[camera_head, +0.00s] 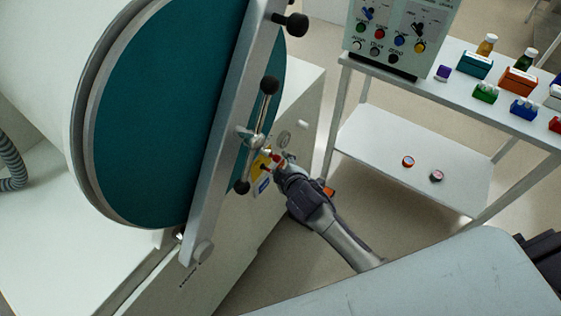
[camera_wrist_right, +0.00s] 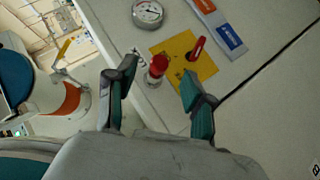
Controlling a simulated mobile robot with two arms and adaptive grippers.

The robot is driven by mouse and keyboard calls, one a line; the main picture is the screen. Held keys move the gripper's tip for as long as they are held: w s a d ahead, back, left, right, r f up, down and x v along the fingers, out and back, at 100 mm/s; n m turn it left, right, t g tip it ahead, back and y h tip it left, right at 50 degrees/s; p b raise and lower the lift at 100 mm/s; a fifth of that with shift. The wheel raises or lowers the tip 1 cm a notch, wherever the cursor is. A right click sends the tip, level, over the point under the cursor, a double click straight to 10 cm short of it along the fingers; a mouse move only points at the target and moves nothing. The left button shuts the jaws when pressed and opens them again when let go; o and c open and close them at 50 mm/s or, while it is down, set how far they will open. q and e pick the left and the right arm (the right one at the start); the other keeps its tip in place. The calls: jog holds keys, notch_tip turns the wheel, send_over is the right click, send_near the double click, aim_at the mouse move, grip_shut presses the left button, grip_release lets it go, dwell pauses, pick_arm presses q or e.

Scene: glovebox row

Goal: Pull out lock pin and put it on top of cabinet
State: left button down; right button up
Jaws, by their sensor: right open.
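The lock pin appears to be the red-headed pin (camera_wrist_right: 158,65) standing on a yellow plate (camera_wrist_right: 184,55) in the right wrist view. It lies between my right gripper's (camera_wrist_right: 153,84) spread fingertips, with no clear contact. The plate also carries a flat red piece (camera_wrist_right: 197,48). In the head view my right gripper (camera_head: 280,164) is at the plate beside the large round teal door (camera_head: 170,100), and partly hides the pin. The pale cabinet (camera_head: 240,235) carries the plate on its face; it also shows in the wrist view (camera_wrist_right: 262,112). My left gripper is not in view.
A metal bar with black knobs (camera_head: 268,84) crosses the teal door close to my right gripper. A gauge (camera_wrist_right: 148,13) is near the plate. At right, a white cart (camera_head: 410,150) holds a control box (camera_head: 400,40), small boxes and bottles. Open floor lies between cart and cabinet.

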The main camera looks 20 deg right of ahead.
aim_at(270, 155)
jog(key=shift+w+f, duration=0.35)
jog(key=shift+w, duration=0.2)
jog(key=shift+w+f, duration=0.15)
jog(key=shift+w, duration=0.15)
jog(key=shift+w+f, duration=0.2)
jog(key=shift+w, duration=0.1)
jog(key=shift+c, duration=0.4)
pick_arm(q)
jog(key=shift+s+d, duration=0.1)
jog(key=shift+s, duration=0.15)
pick_arm(e)
grip_shut()
